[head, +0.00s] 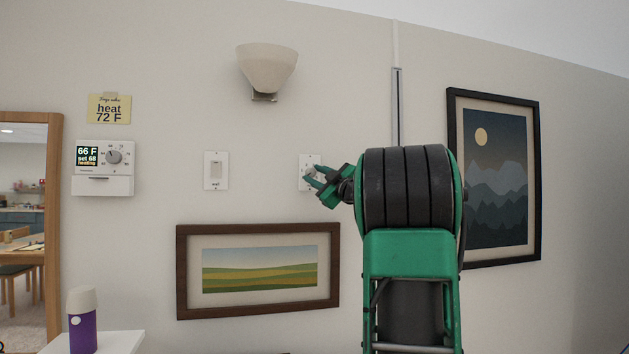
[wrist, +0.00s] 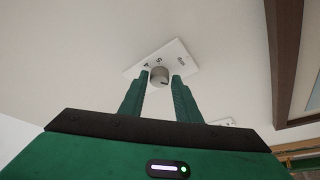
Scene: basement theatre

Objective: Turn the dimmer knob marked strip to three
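A white dimmer plate (head: 309,161) is on the wall right of the light switch, partly hidden by my gripper in the head view. In the wrist view the plate (wrist: 178,55) carries a round grey knob (wrist: 159,77) with small dark digits beside it. The label is too small to read, and I cannot tell the knob's setting. My gripper (head: 318,175) points at the plate. In the wrist view its fingertips (wrist: 160,77) are apart, one on each side of the knob, with a thin gap seeming to show; contact cannot be told.
A light switch (head: 216,171) and a thermostat (head: 103,167) are left of the plate. A framed landscape (head: 184,271) hangs just below, a wall lamp (head: 267,67) above, and a mountain picture (head: 495,180) to the right. A purple bottle (head: 82,325) stands on a white surface at lower left.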

